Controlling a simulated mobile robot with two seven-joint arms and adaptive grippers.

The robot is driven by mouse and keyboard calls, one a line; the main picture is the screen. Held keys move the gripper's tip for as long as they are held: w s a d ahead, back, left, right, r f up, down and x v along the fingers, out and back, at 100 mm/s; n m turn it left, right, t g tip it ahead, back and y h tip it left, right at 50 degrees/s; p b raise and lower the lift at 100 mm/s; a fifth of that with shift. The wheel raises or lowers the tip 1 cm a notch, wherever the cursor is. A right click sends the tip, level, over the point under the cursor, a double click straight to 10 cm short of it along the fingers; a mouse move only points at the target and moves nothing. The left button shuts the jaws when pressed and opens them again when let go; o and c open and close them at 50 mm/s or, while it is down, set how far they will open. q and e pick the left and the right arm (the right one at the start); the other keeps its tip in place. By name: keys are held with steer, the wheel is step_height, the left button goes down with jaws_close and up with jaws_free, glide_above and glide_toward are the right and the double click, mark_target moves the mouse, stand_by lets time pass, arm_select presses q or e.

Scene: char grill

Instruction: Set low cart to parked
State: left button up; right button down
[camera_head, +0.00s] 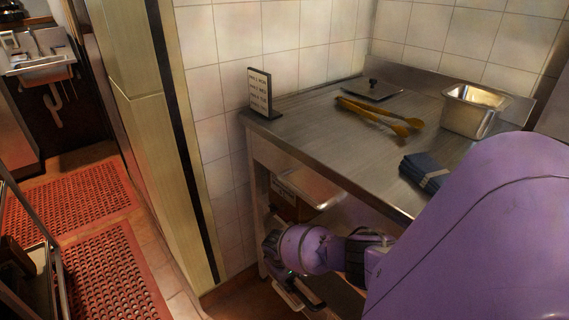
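My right arm comes in from the right, and its purple wrist reaches down beside the steel table's front left leg. My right gripper (292,292) is low, near the floor, partly hidden by the wrist; I cannot tell whether it is open or shut or touches anything. No low cart can be identified for certain. A metal-topped unit (308,187) stands under the table, with a brownish part below it, mostly hidden by the arm and tabletop. A dark shelved frame (38,275) is cut off at the lower left edge. My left gripper is not in view.
The steel table (330,130) carries a sign (260,92), yellow-handled tongs (375,113), a dark-handled lid (371,90), a metal pan (470,110) and folded blue cloth (424,172). Red perforated mats (112,270) cover the left floor. A wall pillar (150,170) separates them from the table.

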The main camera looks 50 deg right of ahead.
steer(key=shift+s+d+f, duration=0.1)
steer(key=shift+s+d, duration=0.1)
steer(key=shift+d, duration=0.05)
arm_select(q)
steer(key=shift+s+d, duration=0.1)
arm_select(e)
steer(key=shift+a, duration=0.1)
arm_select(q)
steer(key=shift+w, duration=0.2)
arm_select(e)
steer(key=shift+w+a, duration=0.1)
steer(key=c, duration=1.8)
jaws_free()
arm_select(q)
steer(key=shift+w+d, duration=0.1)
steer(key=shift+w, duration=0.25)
arm_select(e)
steer(key=shift+o, duration=0.8)
